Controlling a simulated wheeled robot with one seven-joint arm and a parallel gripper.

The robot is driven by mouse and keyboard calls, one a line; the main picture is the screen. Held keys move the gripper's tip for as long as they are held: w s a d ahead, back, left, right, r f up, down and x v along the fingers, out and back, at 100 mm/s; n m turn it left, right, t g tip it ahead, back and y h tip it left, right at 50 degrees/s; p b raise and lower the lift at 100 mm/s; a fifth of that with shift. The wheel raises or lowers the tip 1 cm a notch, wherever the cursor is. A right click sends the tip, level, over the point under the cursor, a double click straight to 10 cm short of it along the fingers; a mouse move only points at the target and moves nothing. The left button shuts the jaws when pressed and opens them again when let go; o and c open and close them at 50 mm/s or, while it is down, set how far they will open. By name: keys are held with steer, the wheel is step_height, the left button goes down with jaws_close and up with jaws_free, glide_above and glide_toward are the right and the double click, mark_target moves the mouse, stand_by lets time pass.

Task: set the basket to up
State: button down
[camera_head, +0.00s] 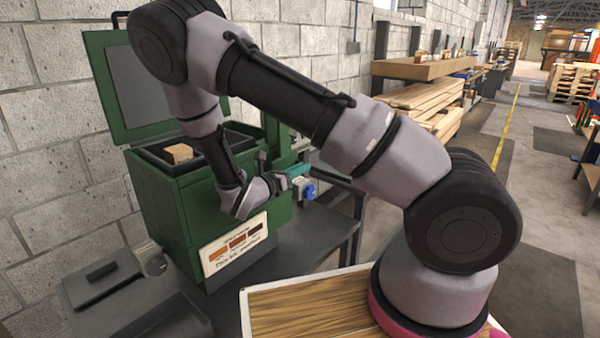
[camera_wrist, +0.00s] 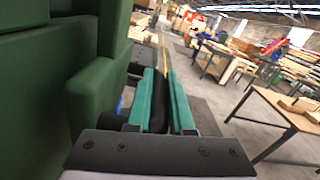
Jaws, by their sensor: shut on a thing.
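A green machine (camera_head: 160,205) stands against the block wall with its lid (camera_head: 118,85) swung open. A dark, tray-like basket (camera_head: 150,157) sits in its top opening, with a light wooden block (camera_head: 178,153) in it. My arm hides part of the opening. My gripper (camera_head: 300,188) is at the machine's right side, below the rim. In the wrist view, its teal fingers (camera_wrist: 161,80) are shut on a black handle (camera_wrist: 159,105), with the machine's green side close at the left. I cannot tell how the handle joins the basket.
A sign (camera_head: 236,245) with colour patches is on the machine's front. A grey device (camera_head: 110,278) lies on the dark bench (camera_head: 290,240) at left. A wood-grained panel (camera_head: 310,305) is in front. Timber (camera_head: 425,95) lies along the wall; the aisle at right is open.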

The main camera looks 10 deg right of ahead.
steer(key=c, duration=0.8)
jaws_free()
steer(key=shift+r, duration=0.1)
steer(key=v, duration=1.1)
